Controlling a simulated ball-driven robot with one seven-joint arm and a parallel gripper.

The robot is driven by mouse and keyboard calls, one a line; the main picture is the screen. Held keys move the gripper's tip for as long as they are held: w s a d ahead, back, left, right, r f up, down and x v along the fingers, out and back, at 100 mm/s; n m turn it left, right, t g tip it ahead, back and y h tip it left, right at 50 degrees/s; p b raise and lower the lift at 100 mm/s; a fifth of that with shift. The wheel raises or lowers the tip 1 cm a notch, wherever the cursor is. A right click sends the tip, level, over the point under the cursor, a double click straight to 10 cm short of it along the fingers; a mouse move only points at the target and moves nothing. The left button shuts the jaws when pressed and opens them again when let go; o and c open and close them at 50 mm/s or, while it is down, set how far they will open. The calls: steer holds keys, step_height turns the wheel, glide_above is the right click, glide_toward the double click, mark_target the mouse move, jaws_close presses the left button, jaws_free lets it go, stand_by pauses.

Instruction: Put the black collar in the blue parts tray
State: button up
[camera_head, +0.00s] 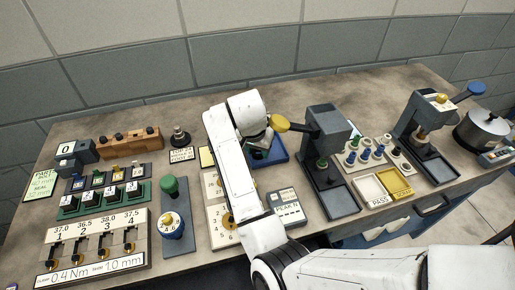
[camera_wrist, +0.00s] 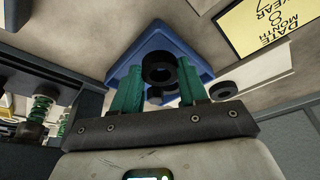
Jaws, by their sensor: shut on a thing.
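The black collar (camera_wrist: 159,60) is a thick dark ring. In the wrist view it sits between the green fingertips of my gripper (camera_wrist: 159,72), which is shut on it. The blue parts tray (camera_wrist: 124,72) shows behind the collar and fingers, so the collar appears over it. In the head view, the tray (camera_head: 284,152) is partly hidden by my wrist, and the collar cannot be made out. A second black ring (camera_wrist: 222,90) lies beside the tray on a pale strip. Something dark shows between the fingers below the collar, too hidden to name.
A dark press (camera_head: 325,140) with a yellow-knobbed lever (camera_head: 280,123) stands close right of my gripper. A yellow date card (camera_wrist: 262,22) lies near the tray. A green-knobbed device (camera_head: 172,215) and numbered gauge panel (camera_head: 95,245) fill the left. Another press (camera_head: 425,125) stands far right.

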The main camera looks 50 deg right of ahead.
steer(key=o, duration=1.6)
steer(key=shift+f, duration=0.1)
steer(key=shift+r, duration=0.2)
steer(key=shift+r+p, duration=3.25)
steer(key=shift+r, duration=0.4)
